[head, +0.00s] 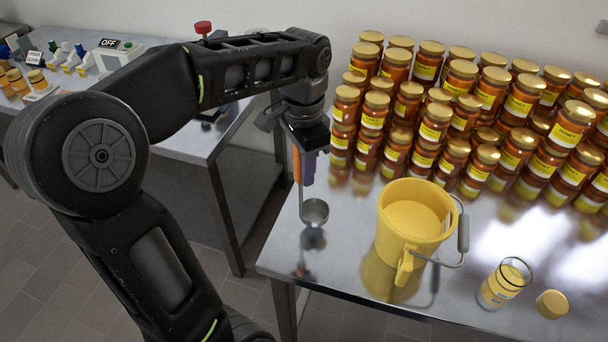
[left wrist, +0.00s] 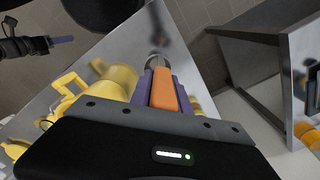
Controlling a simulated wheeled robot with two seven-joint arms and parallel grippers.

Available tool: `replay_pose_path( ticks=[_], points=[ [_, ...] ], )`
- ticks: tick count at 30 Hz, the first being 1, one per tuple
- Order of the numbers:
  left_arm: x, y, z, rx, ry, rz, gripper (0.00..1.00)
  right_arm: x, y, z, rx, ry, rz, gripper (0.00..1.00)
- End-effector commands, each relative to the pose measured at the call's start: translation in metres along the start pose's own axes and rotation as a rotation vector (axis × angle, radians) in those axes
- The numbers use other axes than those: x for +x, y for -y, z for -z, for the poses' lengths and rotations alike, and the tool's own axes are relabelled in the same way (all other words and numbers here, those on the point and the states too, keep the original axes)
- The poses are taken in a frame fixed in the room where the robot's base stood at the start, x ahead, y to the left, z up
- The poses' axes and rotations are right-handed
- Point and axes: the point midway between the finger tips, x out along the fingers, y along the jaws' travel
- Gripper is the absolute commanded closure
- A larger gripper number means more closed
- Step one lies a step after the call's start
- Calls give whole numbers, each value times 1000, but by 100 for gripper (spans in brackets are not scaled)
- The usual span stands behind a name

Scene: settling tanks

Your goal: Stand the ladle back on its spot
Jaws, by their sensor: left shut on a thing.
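The ladle has an orange handle (head: 297,165) and a small steel bowl (head: 315,212). It hangs upright, bowl down, over the left end of the steel table (head: 345,290), left of the yellow bucket. My left gripper (head: 307,168), with purple fingers, is shut on the handle. The left wrist view shows the orange handle (left wrist: 165,92) between the fingers and part of the bowl beyond. I cannot tell whether the bowl touches the table. No marked spot is clear to me. My right gripper (left wrist: 62,40) shows at the upper left of the left wrist view, its opening unclear.
A yellow bucket (head: 402,235) with a wire handle stands close right of the ladle. A glass jar (head: 505,285) and its lid (head: 551,304) are at the front right. Several rows of honey jars (head: 460,120) fill the back. Another bench (head: 195,140) stands left, across a gap.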

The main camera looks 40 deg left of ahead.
Motion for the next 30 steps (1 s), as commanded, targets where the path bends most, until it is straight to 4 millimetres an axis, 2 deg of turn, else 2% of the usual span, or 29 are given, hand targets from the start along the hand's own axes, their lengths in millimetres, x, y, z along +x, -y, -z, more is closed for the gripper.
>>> replay_pose_path(
  ticks=[3, 6, 17, 18, 25, 30],
  points=[
    [16, 0, -1, -1, 4, -2, 100, -2, 1, 0, 1, 1, -1, 64],
    [23, 0, 0, -1, 1, -1, 100, -2, 1, 0, 1, 1, -1, 64],
    [28, 0, 0, 0, 0, -1, 100, 1, 0, 0, 0, 0, -1, 64],
    [27, 0, 0, 0, 1, -1, 76, 0, 0, 0, 0, 0, 0, 64],
    [27, 0, 0, 0, 1, -1, 57, 0, 0, 0, 0, 0, 0, 64],
    [26, 0, 0, 0, 0, -1, 57, 0, 0, 0, 0, 0, 0, 64]
  ],
)
